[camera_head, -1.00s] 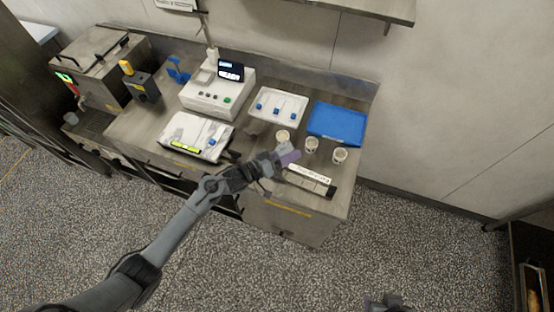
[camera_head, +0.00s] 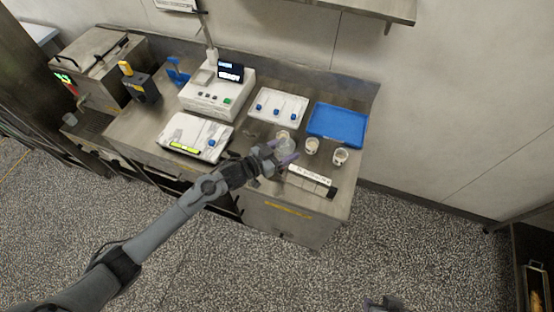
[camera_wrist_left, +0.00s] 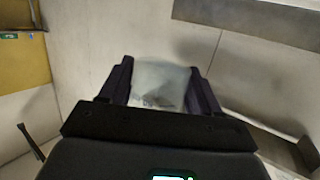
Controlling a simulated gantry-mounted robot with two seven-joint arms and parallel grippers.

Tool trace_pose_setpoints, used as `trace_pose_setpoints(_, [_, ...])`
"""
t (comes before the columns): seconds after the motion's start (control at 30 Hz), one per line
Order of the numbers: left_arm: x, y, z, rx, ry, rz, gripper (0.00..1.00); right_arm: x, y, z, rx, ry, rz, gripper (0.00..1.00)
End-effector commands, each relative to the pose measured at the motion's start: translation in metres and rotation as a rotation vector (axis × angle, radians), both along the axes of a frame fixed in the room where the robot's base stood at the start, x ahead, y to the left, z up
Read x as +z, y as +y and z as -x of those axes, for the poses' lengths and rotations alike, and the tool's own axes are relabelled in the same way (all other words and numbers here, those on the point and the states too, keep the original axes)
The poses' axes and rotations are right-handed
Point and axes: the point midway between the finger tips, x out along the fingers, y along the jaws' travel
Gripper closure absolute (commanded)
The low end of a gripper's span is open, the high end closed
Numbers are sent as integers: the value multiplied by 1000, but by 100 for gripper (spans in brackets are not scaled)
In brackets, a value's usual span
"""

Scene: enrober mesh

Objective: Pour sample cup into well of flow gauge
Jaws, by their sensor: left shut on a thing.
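My left gripper (camera_head: 282,153) is shut on a translucent sample cup (camera_wrist_left: 160,84), gripped between both dark fingers in the left wrist view. In the head view the held cup (camera_head: 286,146) shows pale at the fingertips, over the bench. A long flat gauge (camera_head: 311,180), white with markings and a dark right end, lies on the bench to the right of and nearer than the gripper. I take it for the flow gauge; its well is too small to make out. The cup's contents are unclear. A dark part at the bottom edge (camera_head: 384,304) may be my right gripper.
Pale cups stand on the bench: one (camera_head: 283,133) just behind the held cup, others (camera_head: 312,145) (camera_head: 340,156) to the right. A white instrument (camera_head: 216,98) and scale (camera_head: 184,131) stand left.

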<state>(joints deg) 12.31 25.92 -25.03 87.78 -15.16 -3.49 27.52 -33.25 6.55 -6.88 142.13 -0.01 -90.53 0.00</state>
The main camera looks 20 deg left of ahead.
Motion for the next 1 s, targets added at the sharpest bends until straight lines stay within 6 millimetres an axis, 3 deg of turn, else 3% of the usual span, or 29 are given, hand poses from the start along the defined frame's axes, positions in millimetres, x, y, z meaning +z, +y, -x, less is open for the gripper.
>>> trace_pose_setpoints(0.57, [2,0,0,-1,0,2,70,1,-2,0,6,1,10,57])
trace_pose_setpoints(1.0, [39,0,0,-1,1,2,70,37,-1,0,3,1,4,57])
